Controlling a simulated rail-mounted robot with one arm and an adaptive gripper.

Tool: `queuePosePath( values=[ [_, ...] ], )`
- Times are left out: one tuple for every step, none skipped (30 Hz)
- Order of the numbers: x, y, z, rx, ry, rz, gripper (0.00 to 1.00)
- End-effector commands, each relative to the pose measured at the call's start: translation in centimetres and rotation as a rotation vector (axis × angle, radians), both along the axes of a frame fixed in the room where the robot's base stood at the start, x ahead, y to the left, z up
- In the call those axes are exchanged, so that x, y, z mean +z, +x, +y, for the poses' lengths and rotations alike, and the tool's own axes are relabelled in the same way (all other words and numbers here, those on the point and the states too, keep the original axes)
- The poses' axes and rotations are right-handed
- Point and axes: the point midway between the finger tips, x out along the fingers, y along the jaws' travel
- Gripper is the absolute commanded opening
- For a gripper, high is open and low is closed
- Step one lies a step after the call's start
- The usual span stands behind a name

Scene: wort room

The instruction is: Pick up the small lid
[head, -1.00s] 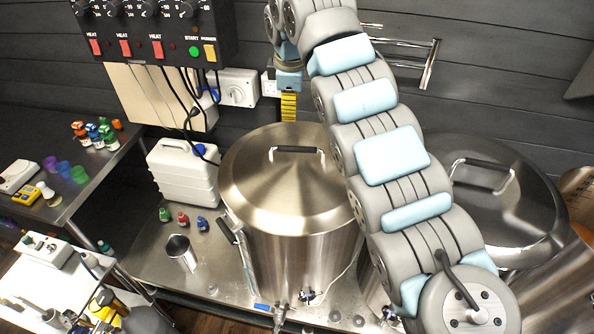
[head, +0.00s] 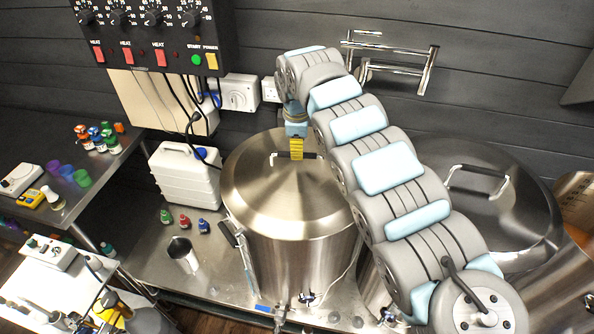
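A round, brushed steel lid (head: 260,195) sits on the tall steel pot in the middle of the head view. It looks smaller than the darker steel lid (head: 515,225) on the pot to the right. A dark bar handle (head: 279,155) with bright ends stands on the smaller lid. My gripper (head: 297,158), with yellow finger parts, points down at this handle and covers its middle. Whether the fingers touch the handle or hover just above it is unclear. The gap between the fingers cannot be made out.
A control box (head: 150,35) with switches hangs on the wall at upper left. A wall tap (head: 425,70) is behind my arm. A white canister (head: 184,175), small bottles (head: 184,222) and a steel cup (head: 182,252) stand left of the pot.

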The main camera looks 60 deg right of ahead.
Motion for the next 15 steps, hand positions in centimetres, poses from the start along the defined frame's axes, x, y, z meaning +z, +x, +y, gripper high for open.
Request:
queuePosePath(
  values=[
    [-0.2, 0.0, 0.0, 0.000, 0.001, 0.000, 0.51],
    [-0.3, 0.0, 0.0, 0.000, 0.001, 0.000, 0.51],
    [-0.4, 0.0, -0.1, 0.000, 0.002, 0.001, 0.51],
    [-0.5, 0.1, -0.1, -0.001, 0.002, 0.001, 0.51],
    [-0.7, 0.1, -0.1, -0.001, 0.003, 0.001, 0.51],
    [-1.0, 0.2, -0.2, -0.001, 0.005, 0.001, 0.51],
    [-1.3, 0.3, -0.2, 0.000, 0.007, 0.002, 0.51],
    [-1.6, 0.4, -0.2, 0.000, 0.007, 0.003, 0.51],
    [-2.0, 0.5, -0.4, 0.000, 0.007, 0.003, 0.51],
    [-2.3, 0.6, -0.5, 0.000, 0.007, 0.002, 0.51],
    [-2.6, 0.7, -0.7, -0.001, 0.006, 0.000, 0.51],
    [-2.9, 0.8, -0.8, 0.000, 0.005, 0.001, 0.51],
    [-3.2, 0.9, -0.9, 0.001, 0.004, 0.002, 0.51],
    [-3.6, 0.8, -1.0, 0.000, 0.004, 0.001, 0.51],
    [-4.0, 0.9, -1.1, -0.001, 0.005, 0.001, 0.51]
  ],
)
